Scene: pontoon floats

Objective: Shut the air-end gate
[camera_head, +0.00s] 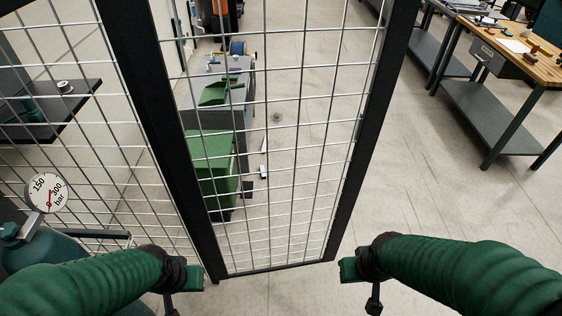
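The gate, a black-framed wire-mesh panel (375,125), stands upright in the middle of the head view. Its right edge has open floor beside it, with no post or latch visible there. Its left side meets a second mesh panel (95,150) at a dark upright (160,140). My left gripper (187,290) is low in front of the gate's lower left corner. My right gripper (360,285) is just right of the gate's lower right corner and looks apart from it. Nothing shows in either gripper; their finger gaps are not clear.
A gas cylinder (40,248) with a pressure gauge (46,193) stands at the lower left, close to my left arm. Behind the mesh are a grey and green machine (215,150) and a dark shelf (50,105). A workbench (515,60) stands at the upper right. The floor right of the gate is clear.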

